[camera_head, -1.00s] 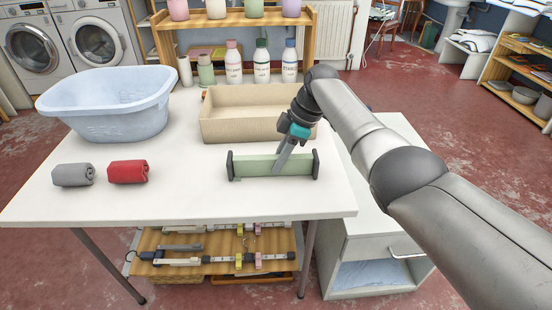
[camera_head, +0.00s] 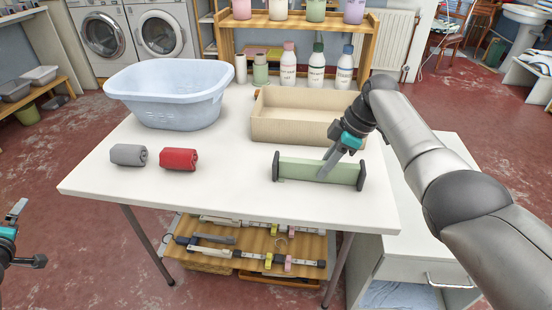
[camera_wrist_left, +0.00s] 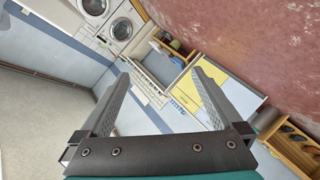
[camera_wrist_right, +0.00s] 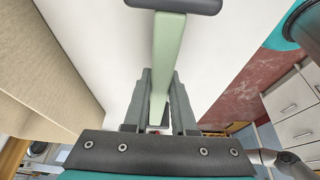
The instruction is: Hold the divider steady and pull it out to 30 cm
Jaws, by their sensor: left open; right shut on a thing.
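The divider (camera_head: 301,168) is a pale green bar with dark grey end pads, standing on the white table (camera_head: 225,190) in front of the beige box. My right gripper (camera_head: 325,172) reaches down and is shut on the divider right of its middle. In the right wrist view the divider (camera_wrist_right: 167,50) runs between the fingers, with one dark end pad at the top. My left gripper (camera_head: 22,238) is at the far left edge of the head view, off the table, open and empty. Its spread fingers show in the left wrist view (camera_wrist_left: 158,95).
A beige box (camera_head: 290,118) stands just behind the divider. A grey roll (camera_head: 128,155) and a red roll (camera_head: 178,159) lie on the left of the table, with a blue basket (camera_head: 170,95) behind. The front left tabletop is clear.

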